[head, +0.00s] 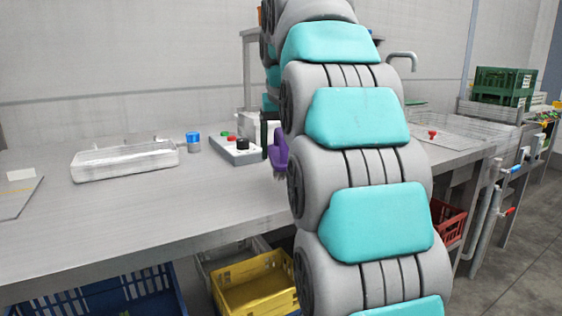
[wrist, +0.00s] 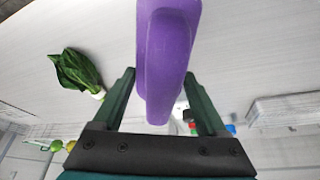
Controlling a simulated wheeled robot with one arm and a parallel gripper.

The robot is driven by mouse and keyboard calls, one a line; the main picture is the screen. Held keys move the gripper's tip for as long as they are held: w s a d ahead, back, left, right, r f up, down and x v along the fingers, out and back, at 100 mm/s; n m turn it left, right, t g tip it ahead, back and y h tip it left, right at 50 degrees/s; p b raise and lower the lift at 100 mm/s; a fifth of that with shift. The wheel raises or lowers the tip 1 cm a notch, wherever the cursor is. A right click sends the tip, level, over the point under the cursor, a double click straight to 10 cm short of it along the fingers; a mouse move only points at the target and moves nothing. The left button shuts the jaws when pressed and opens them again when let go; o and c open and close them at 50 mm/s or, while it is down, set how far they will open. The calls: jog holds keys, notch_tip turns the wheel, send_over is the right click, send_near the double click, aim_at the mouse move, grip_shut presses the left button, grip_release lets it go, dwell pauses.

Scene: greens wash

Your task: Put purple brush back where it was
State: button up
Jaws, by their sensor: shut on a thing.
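The purple brush (head: 279,146) is in my gripper (head: 270,138), above the steel counter in the middle of the head view. Its bristles point down, and my arm hides part of the area around it. In the wrist view the purple brush (wrist: 166,50) stands between the two dark green fingers of my gripper (wrist: 160,76), which is shut on it. I cannot tell whether the bristles touch the counter. The place where the brush was before cannot be told from these frames.
A grey box with coloured knobs (head: 230,152) stands close left of the brush, with a blue-topped jar (head: 193,143) and clear tray (head: 90,172) further left. Leafy greens (wrist: 76,72) lie on the counter. Blue (head: 85,297) and yellow crates (head: 250,288) are below. The front counter is clear.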

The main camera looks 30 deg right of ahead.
jog(key=shift+f, duration=1.75)
jog(key=shift+f, duration=0.15)
jog(key=o, duration=1.4)
jog(key=shift+c, duration=0.2)
